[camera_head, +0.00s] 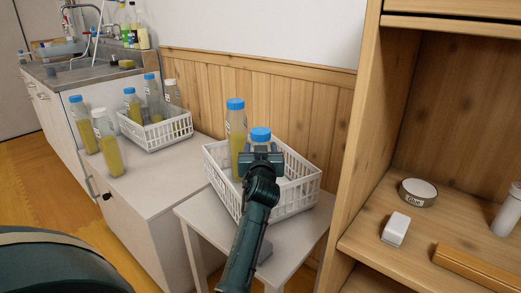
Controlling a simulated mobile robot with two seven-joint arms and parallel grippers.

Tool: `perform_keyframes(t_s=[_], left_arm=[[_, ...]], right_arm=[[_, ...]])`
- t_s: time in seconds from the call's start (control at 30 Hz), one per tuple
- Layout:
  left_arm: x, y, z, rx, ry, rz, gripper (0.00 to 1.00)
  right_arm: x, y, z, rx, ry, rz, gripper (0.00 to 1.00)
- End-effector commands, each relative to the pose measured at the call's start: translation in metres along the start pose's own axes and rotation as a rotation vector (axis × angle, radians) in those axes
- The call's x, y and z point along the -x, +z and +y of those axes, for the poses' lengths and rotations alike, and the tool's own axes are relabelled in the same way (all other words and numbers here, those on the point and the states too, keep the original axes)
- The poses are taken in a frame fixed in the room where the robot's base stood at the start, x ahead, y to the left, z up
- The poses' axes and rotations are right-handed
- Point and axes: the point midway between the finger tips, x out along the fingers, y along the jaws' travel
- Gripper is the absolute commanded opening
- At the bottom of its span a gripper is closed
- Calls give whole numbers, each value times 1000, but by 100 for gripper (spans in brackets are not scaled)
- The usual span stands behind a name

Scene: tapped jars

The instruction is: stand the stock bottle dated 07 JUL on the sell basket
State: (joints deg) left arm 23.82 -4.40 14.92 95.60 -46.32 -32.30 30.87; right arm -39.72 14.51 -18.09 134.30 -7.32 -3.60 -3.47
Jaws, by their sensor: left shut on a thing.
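My left gripper (262,158) is shut on a blue-capped bottle (260,135), mostly hidden behind it, at a white basket (297,198) on a small white table. I cannot tell whether this bottle touches the basket floor. Another blue-capped bottle (236,128) with yellow-green liquid stands upright in the same basket, to the left. A second white basket (164,134) on the cabinet at left holds several bottles, with blue and white caps. A blue-capped bottle (83,126) and a white-capped bottle (107,148) stand outside it. No dates or basket names are readable. My right gripper is not in view.
The small table (198,219) stands between the white cabinet (145,190) and a wooden shelf unit (352,150). The shelf holds a round tin (418,193) and a white block (395,229). The cabinet top in front of its basket has free room.

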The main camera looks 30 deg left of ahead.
Motion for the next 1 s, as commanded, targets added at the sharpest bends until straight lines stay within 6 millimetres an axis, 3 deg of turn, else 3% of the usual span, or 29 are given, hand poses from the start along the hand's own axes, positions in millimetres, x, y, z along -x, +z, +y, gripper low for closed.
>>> perform_keyframes(t_s=[0.73, 0.77, 1.0], left_arm=[[0, 4, 0, 1, 1, 5, 0], [0, 4, 0, 1, 1, 5, 57], [0, 5, 0, 1, 0, 2, 76]], right_arm=[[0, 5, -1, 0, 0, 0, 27], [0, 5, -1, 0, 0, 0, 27], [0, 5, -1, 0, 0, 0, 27]])
